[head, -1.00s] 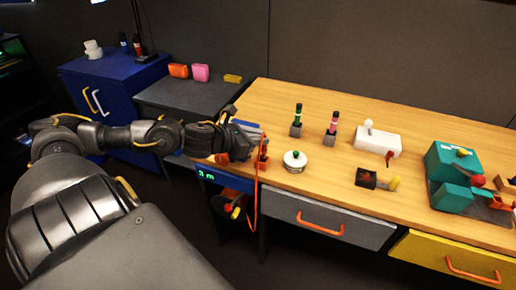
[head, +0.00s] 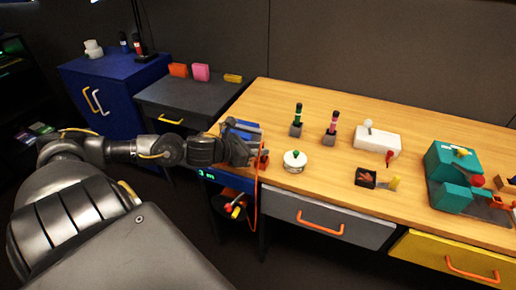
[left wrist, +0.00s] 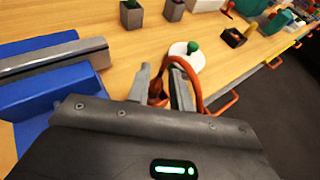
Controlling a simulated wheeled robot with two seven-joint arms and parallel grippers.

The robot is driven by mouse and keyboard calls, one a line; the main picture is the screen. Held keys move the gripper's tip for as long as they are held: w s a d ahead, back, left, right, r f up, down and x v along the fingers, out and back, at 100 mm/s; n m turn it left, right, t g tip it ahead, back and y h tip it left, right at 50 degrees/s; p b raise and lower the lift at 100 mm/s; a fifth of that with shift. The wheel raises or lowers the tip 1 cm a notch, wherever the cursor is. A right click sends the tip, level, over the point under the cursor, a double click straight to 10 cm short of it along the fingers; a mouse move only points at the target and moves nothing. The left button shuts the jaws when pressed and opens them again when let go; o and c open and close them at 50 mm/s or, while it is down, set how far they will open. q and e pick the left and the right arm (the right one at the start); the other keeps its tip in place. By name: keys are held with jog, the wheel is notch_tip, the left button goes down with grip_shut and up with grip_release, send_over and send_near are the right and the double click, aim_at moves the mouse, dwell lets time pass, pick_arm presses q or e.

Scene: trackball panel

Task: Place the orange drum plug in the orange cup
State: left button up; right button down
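A small orange piece (head: 264,160) stands at the table's left front corner, beside the tips of my left gripper (head: 254,153). In the left wrist view, orange and dark parts (left wrist: 156,92) show between the two spread grey fingers (left wrist: 160,82). An orange cable (left wrist: 190,70) loops up by the right finger; in the head view the cable (head: 256,205) hangs down the table's front. I cannot separate plug from cup here, or tell whether the fingers press on anything. My right gripper is out of view.
A round white pot with a green knob (head: 294,160) stands just right of the gripper. Blue and grey blocks (left wrist: 50,75) lie on its other side. A cable drum (head: 237,207) hangs below the tabletop. Bare wood (head: 330,185) lies farther right.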

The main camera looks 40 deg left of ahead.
pick_arm(q)
jog(key=shift+o, duration=0.2)
pick_arm(e)
jog(key=shift+d, duration=0.3)
pick_arm(q)
jog(key=shift+r, duration=0.1)
pick_arm(e)
jog(key=shift+r, duration=0.15)
